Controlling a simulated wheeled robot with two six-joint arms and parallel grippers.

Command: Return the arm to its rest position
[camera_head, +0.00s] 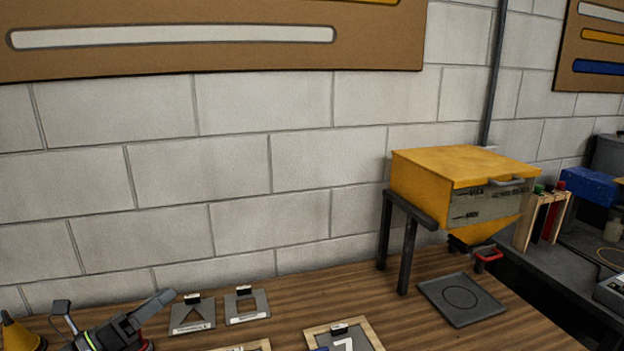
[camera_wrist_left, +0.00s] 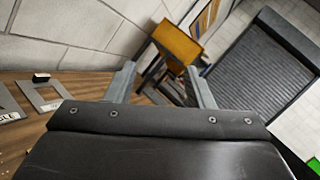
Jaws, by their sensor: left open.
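My left gripper (camera_head: 158,303) is low at the left in the head view, above the wooden table, in front of the wall. In the left wrist view my left gripper (camera_wrist_left: 160,68) shows two grey fingers spread well apart. Only background shows between them, so it holds nothing. The rest of the left arm is mostly cut off by the bottom edge of the head view. My right gripper is in neither view.
A yellow hopper (camera_head: 447,185) on dark legs stands at the right. A dark square plate (camera_head: 461,299) lies before it. Grey stencil plates (camera_head: 247,306) lie right of my gripper. A yellow cone (camera_head: 18,334) stands far left. A roller shutter (camera_wrist_left: 262,75) shows beyond.

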